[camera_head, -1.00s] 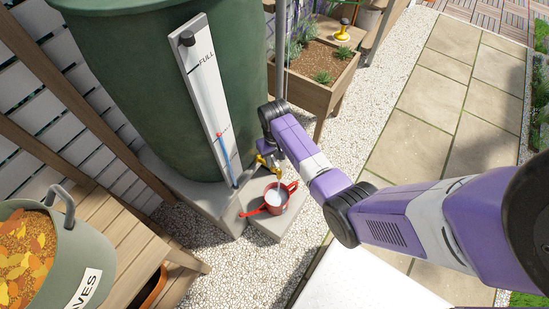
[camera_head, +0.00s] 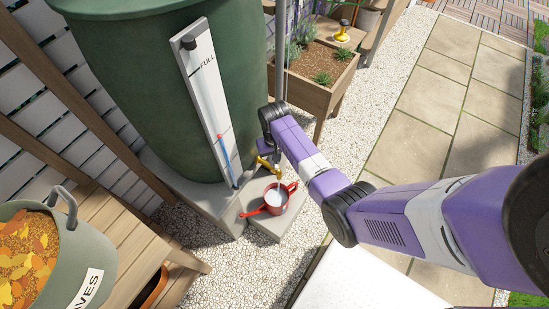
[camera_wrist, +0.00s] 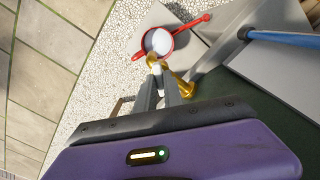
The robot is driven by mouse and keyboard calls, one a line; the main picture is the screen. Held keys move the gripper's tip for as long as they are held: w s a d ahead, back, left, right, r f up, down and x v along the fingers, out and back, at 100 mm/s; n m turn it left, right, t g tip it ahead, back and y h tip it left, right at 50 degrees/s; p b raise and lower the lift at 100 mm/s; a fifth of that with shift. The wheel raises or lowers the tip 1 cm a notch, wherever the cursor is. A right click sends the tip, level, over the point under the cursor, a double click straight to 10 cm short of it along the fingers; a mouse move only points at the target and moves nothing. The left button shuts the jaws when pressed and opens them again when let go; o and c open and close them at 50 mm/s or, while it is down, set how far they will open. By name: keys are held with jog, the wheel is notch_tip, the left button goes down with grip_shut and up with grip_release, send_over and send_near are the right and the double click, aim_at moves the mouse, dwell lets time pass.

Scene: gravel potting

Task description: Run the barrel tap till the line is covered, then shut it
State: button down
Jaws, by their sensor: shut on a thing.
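The green barrel (camera_head: 150,90) stands on a grey block, with a brass tap (camera_head: 265,163) low on its side. The tap also shows in the wrist view (camera_wrist: 184,86). My gripper (camera_wrist: 158,82) is shut on the tap's handle; the fingers hide most of the handle. A red pan (camera_head: 285,206) with a handle sits on the lower slab below the tap. A pale round surface (camera_wrist: 158,41) shows inside the pan. I cannot make out the line in the pan, nor clearly see a stream from the tap.
A white gauge board marked FULL (camera_head: 204,75) with a blue tube leans on the barrel. A leaf bucket (camera_head: 75,250) stands on a wooden bench at left. A wooden planter (camera_head: 310,90) stands behind my arm. Paving (camera_head: 435,100) at right is clear.

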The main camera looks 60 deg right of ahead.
jog(key=m+p, duration=0.1)
jog(key=m, duration=0.4)
jog(key=shift+r+p, duration=0.15)
jog(key=shift+p, duration=0.25)
jog(key=shift+m+p, duration=0.5)
jog(key=shift+m, duration=2)
jog(key=c, duration=1.5)
grip_release()
jog(key=shift+o, duration=0.2)
jog(key=shift+r+p, duration=0.5)
jog(key=shift+r, duration=3.3)
jog(key=shift+f, duration=0.1)
